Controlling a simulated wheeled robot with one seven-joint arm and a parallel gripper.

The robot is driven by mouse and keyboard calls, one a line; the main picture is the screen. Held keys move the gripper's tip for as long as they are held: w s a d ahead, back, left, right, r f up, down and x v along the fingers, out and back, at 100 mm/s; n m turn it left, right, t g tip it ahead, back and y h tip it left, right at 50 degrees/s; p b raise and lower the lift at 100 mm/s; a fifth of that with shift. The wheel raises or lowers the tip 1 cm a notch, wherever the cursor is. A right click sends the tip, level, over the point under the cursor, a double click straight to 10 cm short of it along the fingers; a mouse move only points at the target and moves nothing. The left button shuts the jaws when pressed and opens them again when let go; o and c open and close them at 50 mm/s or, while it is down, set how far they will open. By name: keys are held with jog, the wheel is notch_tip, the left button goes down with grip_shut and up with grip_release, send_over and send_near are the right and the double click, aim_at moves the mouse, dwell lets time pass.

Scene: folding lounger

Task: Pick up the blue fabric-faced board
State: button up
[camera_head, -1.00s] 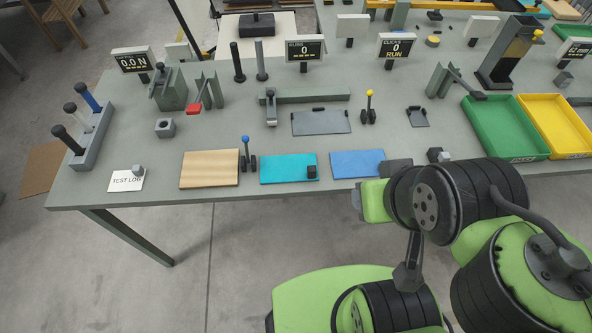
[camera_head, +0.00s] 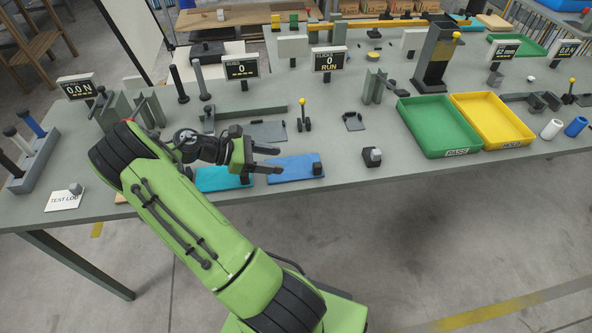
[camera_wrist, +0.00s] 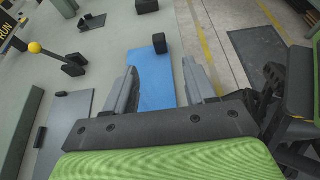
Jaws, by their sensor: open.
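The blue board (camera_head: 290,166) lies flat near the front edge of the grey table, with a small dark block (camera_head: 317,168) on its right end. My gripper (camera_head: 281,160) is open and empty, over the board's left part in the head view. In the wrist view, the blue board (camera_wrist: 152,85) runs away between my two spread fingers (camera_wrist: 160,66), and the dark block (camera_wrist: 160,43) sits at its far end. The fingers look apart from the board; their exact height above it is hard to tell.
A teal board (camera_head: 212,180) lies just left, partly behind my arm. A dark block (camera_head: 372,157), a green tray (camera_head: 440,150) and a yellow tray (camera_head: 520,140) are to the right.

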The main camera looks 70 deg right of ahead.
aim_at(324, 173)
jog(key=b+x, duration=0.4)
jog(key=x, duration=1.2)
jog(key=shift+s+b, duration=0.1)
jog(key=shift+b, duration=0.3)
